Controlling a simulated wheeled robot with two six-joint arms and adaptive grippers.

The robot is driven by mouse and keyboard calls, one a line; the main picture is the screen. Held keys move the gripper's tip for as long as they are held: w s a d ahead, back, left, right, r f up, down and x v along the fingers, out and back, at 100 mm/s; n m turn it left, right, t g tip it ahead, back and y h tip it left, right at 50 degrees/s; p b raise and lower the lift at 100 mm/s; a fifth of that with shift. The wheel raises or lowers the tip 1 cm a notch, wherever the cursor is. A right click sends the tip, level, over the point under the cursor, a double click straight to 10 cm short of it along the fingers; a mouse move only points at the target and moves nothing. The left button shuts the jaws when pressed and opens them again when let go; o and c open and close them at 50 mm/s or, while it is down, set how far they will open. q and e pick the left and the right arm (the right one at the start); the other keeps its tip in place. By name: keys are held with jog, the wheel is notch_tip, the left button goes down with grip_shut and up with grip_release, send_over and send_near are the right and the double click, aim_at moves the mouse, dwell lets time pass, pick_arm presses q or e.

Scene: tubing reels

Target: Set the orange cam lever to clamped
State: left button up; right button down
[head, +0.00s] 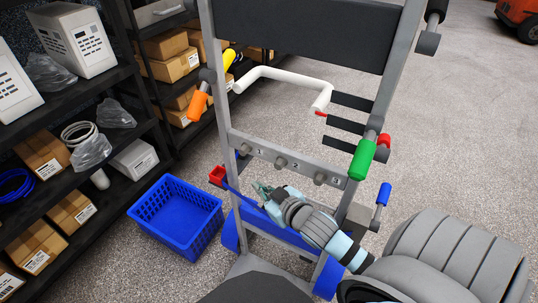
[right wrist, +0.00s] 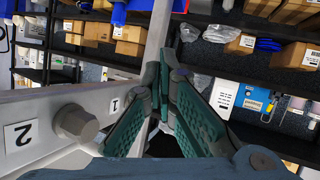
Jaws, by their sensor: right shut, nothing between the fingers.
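The orange cam lever (head: 198,104) is on the left upright of the grey frame in the head view. Its orange grip hangs down and slightly left from a grey pivot. My right gripper (head: 262,189) is below the numbered crossbar, low and to the right of the orange lever, well apart from it. In the right wrist view my right gripper (right wrist: 157,75) is shut, with its teal fingers together and nothing between them. I cannot make out the orange lever in the right wrist view. My left gripper is not in view.
The frame also carries a yellow grip (head: 229,59), a green grip (head: 364,159), a blue grip (head: 384,194) and a bent white tube (head: 285,75). The crossbar (head: 267,151) has numbered knobs. A blue crate (head: 176,213) stands on the floor, beside loaded shelves (head: 70,172).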

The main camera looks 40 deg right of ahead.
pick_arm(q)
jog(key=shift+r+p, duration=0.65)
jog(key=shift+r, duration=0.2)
pick_arm(e)
jog(key=shift+g, duration=0.8)
jog(key=f, duration=0.1)
jog(key=s+d+f, duration=0.1)
jog(key=f, duration=0.2)
jog(key=shift+s+d+f, duration=0.15)
jog(key=shift+s+f, duration=0.1)
jog(key=shift+f, duration=0.15)
